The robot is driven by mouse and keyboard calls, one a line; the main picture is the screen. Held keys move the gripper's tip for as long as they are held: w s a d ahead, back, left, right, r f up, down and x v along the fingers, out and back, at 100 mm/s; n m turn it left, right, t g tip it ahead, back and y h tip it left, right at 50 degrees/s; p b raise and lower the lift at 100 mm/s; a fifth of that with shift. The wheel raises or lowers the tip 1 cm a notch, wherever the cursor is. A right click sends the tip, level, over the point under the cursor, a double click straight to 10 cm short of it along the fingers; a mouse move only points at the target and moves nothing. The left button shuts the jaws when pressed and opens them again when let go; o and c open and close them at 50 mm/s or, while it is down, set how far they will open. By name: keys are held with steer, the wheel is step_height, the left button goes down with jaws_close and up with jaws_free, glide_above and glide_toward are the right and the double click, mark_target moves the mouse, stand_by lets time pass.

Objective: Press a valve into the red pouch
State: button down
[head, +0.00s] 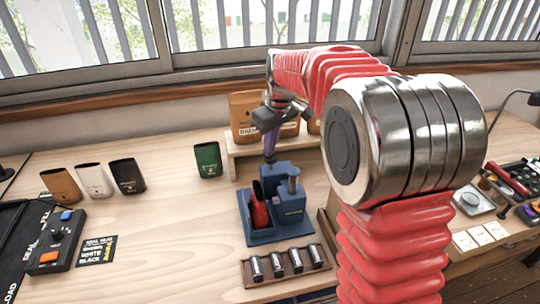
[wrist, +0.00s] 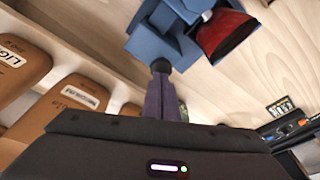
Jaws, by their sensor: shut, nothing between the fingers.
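The red pouch (head: 260,214) stands upright in the blue press stand (head: 287,218), on its left side. In the wrist view the pouch (wrist: 224,33) shows its open mouth, and the blue press (wrist: 164,46) is beside it. My gripper (head: 269,157) points down at the back of the press. Its purple fingers (wrist: 162,98) are shut and empty, with their tips at a dark round knob (wrist: 161,66) on the press; I cannot tell whether they touch it. No loose valve shows clearly.
A wooden rack (head: 287,277) with several small metal-and-black cylinders lies in front of the press. A green pouch (head: 208,160), a black pouch (head: 127,176), a white pouch (head: 94,181) and a brown pouch (head: 61,185) stand to the left. A control box (head: 57,243) sits at far left.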

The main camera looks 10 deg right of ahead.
steer(key=shift+f, duration=0.95)
steer(key=shift+r, duration=3.1)
steer(key=shift+s+r, duration=0.15)
steer(key=shift+s, duration=0.05)
steer(key=s+r+m+t, duration=0.2)
steer(key=s+r+m, duration=0.15)
steer(key=s, duration=1.35)
steer(key=s+f+m+t+h, duration=0.1)
steer(key=s+f, duration=0.4)
steer(key=s, duration=0.9)
steer(key=shift+f+m+t, duration=0.15)
steer(key=shift+m+t, duration=0.15)
steer(key=shift+m, duration=0.45)
